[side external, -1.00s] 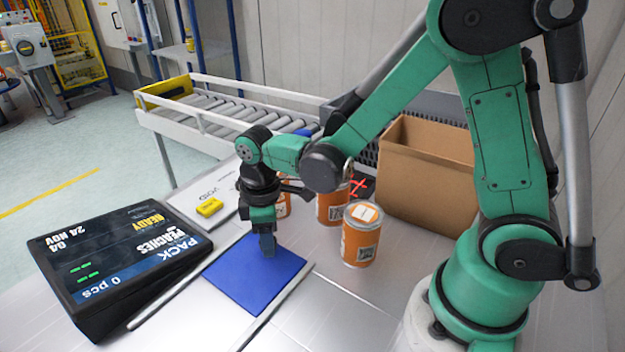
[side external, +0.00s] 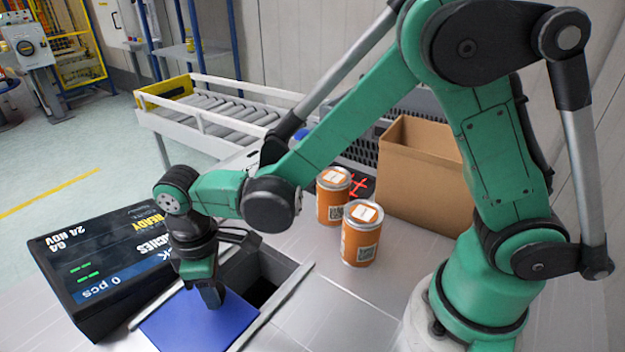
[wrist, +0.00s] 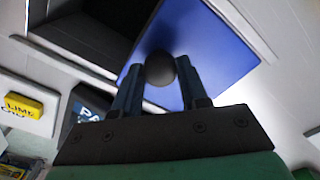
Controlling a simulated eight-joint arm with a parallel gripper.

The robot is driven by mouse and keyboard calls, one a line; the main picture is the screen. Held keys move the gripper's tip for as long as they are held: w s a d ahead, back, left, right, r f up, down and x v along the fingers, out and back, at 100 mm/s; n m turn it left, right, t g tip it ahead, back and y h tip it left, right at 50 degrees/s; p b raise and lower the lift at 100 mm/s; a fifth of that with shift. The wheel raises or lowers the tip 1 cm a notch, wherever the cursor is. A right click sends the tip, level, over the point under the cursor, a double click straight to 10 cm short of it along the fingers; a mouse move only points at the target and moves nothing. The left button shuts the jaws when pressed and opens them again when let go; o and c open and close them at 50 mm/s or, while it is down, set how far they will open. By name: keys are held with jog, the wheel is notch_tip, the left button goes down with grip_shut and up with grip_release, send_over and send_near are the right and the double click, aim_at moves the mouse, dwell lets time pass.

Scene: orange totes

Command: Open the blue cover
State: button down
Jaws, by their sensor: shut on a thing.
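The blue cover (side external: 198,325) is a flat square panel lying between two rails on the metal table in the side view. A dark square opening (side external: 262,277) shows behind it. My gripper (side external: 212,298) points down onto the cover. In the wrist view my gripper (wrist: 160,75) is shut on a round black knob (wrist: 160,68) on the blue cover (wrist: 215,45). The knob is hidden by the fingers in the side view. Part of the dark opening (wrist: 100,22) also shows in the wrist view.
A black display box (side external: 100,255) stands close to the left of the rails. Two orange cans (side external: 361,235) and an open cardboard box (side external: 425,175) stand to the right. A roller conveyor (side external: 225,110) is behind. A yellow block (wrist: 25,104) shows in the wrist view.

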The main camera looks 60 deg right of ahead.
jog(key=shift+c, duration=2.3)
grip_release()
jog(key=shift+r, duration=2.85)
jog(key=s+d+r+m+t, duration=0.2)
jog(key=d+m+t, duration=0.1)
jog(key=d, duration=0.5)
jog(key=s+d+r+m+t, duration=0.2)
jog(key=d+r+m+t, duration=0.1)
jog(key=d+m, duration=0.3)
jog(key=shift+s+d+r+t, duration=0.15)
jog(key=shift+d+r+t, duration=0.2)
jog(key=shift+d+t, duration=0.4)
